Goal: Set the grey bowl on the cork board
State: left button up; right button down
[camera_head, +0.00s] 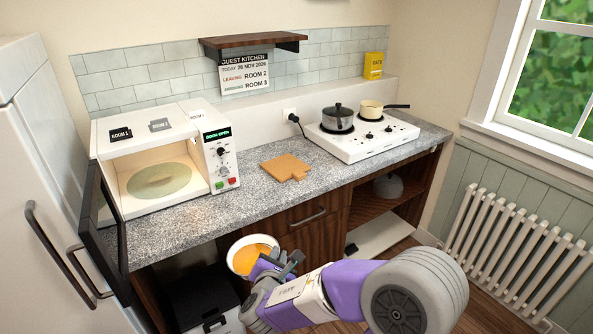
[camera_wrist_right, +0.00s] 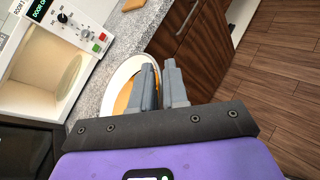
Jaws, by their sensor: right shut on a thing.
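A pale, whitish-grey bowl (camera_head: 234,251) with orange contents is in front of the counter's edge, below counter height in the picture. My right gripper (camera_head: 272,262) is shut on its right rim. In the right wrist view the gripper fingers (camera_wrist_right: 163,86) partly hide the bowl (camera_wrist_right: 114,85). The bowl looks roughly upright and clear of the counter. The cork board (camera_head: 284,168), tan with a notched edge, lies bare on the counter, beyond the bowl and to its right. My left gripper is not in view.
A microwave (camera_head: 222,166) with its door (camera_head: 100,226) open stands left; a plate (camera_head: 160,182) is inside. A hob (camera_head: 362,140) with a grey pot (camera_head: 337,119) and cream pan (camera_head: 371,109) stands right. A grey rounded object (camera_head: 388,187) sits on the shelf below. Counter around the board is clear.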

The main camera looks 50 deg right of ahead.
aim_at(284, 165)
jog(key=z, duration=3.1)
jog(key=i, duration=2.5)
jog(key=u, duration=3.05)
